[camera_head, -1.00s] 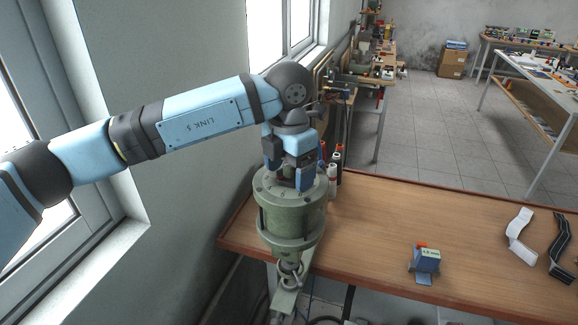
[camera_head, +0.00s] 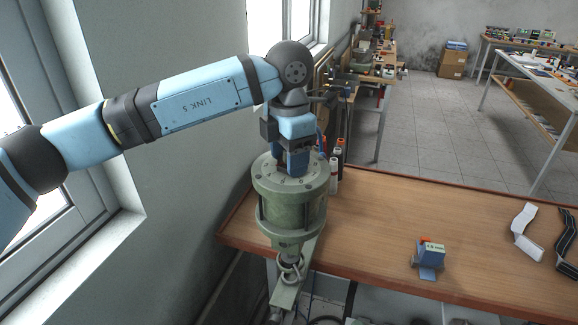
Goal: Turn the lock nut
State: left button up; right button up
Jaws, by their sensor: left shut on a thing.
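A green pneumatic cylinder (camera_head: 290,208) stands upright at the left end of the wooden workbench, with a round bolted top plate. My left gripper (camera_head: 291,172) points down at the middle of this top plate. Its jaws are shut on a small part there, which fits the lock nut, but the fingers hide it. The blue wrist sits just above the plate. My right gripper is not in view.
Several bottles (camera_head: 336,172) stand close behind the cylinder on the right. A small blue and orange block (camera_head: 429,257) and bent strips (camera_head: 524,232) lie on the wooden workbench (camera_head: 385,225). A wall with windows is close on the left.

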pick_arm(q)
jog(key=m+b, duration=0.2)
jog(key=b, duration=0.1)
jog(key=shift+f+m, duration=0.2)
jog(key=shift+m, duration=0.2)
jog(key=shift+w+m+b, duration=0.1)
jog(key=shift+m+b, duration=0.65)
jog(key=shift+m, duration=0.15)
jog(key=shift+r+m+b, duration=0.1)
jog(key=shift+m+b, duration=0.5)
jog(key=shift+m, duration=0.2)
jog(key=shift+r+m+b, duration=0.1)
jog(key=shift+m+b, duration=0.65)
jog(key=shift+m, duration=0.75)
jog(key=shift+w, duration=0.1)
jog(key=o, duration=0.9)
jog(key=shift+r, duration=0.1)
